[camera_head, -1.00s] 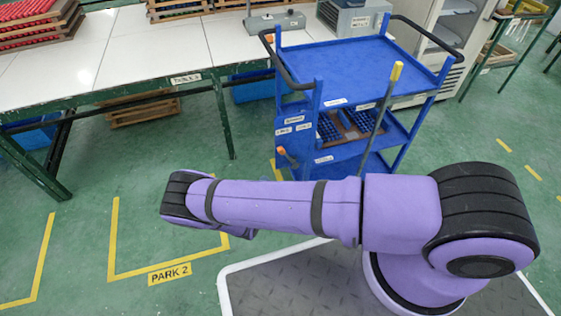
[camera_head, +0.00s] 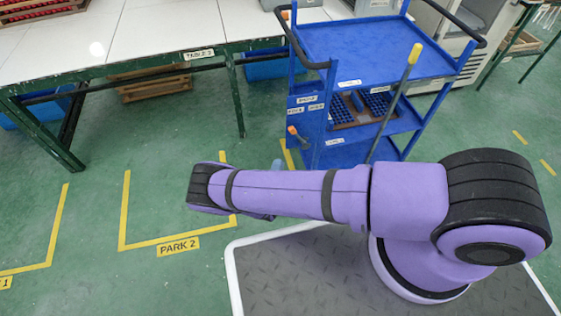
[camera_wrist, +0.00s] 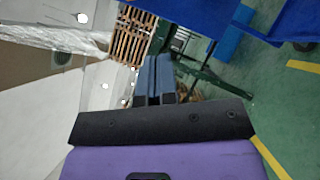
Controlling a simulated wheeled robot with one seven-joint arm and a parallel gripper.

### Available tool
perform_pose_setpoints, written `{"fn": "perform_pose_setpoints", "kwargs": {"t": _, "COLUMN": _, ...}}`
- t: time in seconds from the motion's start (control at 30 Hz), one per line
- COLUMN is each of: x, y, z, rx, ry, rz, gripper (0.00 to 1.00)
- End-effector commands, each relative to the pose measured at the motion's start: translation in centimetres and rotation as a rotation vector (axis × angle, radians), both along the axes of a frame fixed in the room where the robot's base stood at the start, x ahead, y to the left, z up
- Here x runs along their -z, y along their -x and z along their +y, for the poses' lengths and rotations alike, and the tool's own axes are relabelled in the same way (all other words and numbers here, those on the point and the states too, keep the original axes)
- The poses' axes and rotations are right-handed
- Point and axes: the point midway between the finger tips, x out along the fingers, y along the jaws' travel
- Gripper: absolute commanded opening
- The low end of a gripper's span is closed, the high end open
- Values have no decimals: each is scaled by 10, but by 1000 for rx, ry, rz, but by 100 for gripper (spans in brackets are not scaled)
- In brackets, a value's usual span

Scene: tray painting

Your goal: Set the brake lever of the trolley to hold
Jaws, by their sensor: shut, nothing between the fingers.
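The blue trolley (camera_head: 375,55) stands beyond my arm, right of the white table. Small white labels (camera_head: 307,99), too small to read surely, are on its left side panel. A short orange-tipped lever (camera_head: 297,133) sits below them. A long grey rod with a yellow tip (camera_head: 414,54) slants up at its front right. I cannot tell surely which is the brake lever or its setting. In the wrist view my gripper (camera_wrist: 154,62) is shut and empty, with blue parts of the trolley (camera_wrist: 296,18) at upper right. In the head view my arm hides most of the gripper.
The white table (camera_head: 150,35) with green legs stands at left, crates beneath it. A glass-doored cabinet (camera_head: 440,20) stands behind the trolley. Yellow lines mark a floor bay labelled PARK 2 (camera_head: 178,247). Green floor left of my arm is clear.

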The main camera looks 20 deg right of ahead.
Motion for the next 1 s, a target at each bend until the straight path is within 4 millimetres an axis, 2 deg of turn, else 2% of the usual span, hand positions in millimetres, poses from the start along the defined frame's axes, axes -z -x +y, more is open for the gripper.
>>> {"fn": "perform_pose_setpoints", "kwargs": {"t": 0.4, "x": -22, "y": -65, "z": -38, "rx": 3, "ry": -2, "rz": -1, "gripper": 0}}
{"fn": "perform_pose_setpoints", "kwargs": {"t": 0.7, "x": -39, "y": -71, "z": -67, "rx": 1, "ry": 1, "rz": 0, "gripper": 0}}
{"fn": "perform_pose_setpoints", "kwargs": {"t": 1.0, "x": -41, "y": -72, "z": -71, "rx": 0, "ry": -1, "rz": 1, "gripper": 0}}
